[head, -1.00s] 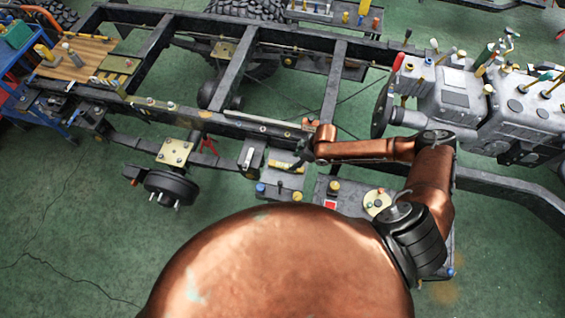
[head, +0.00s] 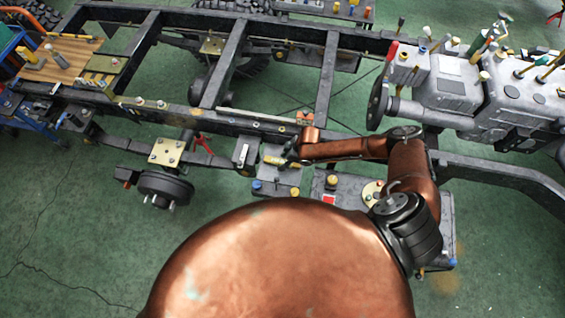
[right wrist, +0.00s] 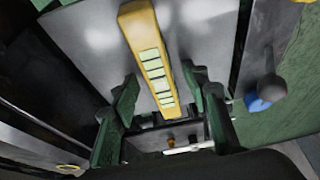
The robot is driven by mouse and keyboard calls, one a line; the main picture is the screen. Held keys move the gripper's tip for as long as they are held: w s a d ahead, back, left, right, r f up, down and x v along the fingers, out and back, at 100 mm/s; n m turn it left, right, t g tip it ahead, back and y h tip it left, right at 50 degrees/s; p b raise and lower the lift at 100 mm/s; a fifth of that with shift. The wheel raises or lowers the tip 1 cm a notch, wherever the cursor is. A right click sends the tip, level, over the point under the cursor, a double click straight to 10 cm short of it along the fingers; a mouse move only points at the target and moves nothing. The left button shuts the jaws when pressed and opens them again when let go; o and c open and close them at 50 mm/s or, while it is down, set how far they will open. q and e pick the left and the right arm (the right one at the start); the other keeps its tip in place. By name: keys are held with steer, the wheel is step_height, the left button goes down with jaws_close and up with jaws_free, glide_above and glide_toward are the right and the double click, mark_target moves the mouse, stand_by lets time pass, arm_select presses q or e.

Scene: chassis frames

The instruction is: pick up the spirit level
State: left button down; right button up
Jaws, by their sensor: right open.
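The spirit level is a yellow bar with a row of pale windows, seen close in the right wrist view (right wrist: 150,55). It lies on a grey metal surface (right wrist: 90,50). In the head view its yellow end (head: 271,161) shows on a small grey plate, partly hidden by my right gripper (head: 290,156). My right gripper (right wrist: 162,88) is open, with one dark green finger on each side of the level and gaps visible on both sides. The level's near end reaches between the fingers. My left gripper is not in view.
A dark ladder-like chassis frame (head: 185,117) runs behind the plate. A blue-tipped knob (right wrist: 262,98) stands right of the level in the wrist view. A wheel hub (head: 166,187) is at left, and a grey engine (head: 520,105) at right. Green floor is clear in front-left.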

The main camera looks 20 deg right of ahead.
steer(key=shift+c, duration=0.4)
jaws_close()
steer(key=shift+r, duration=0.15)
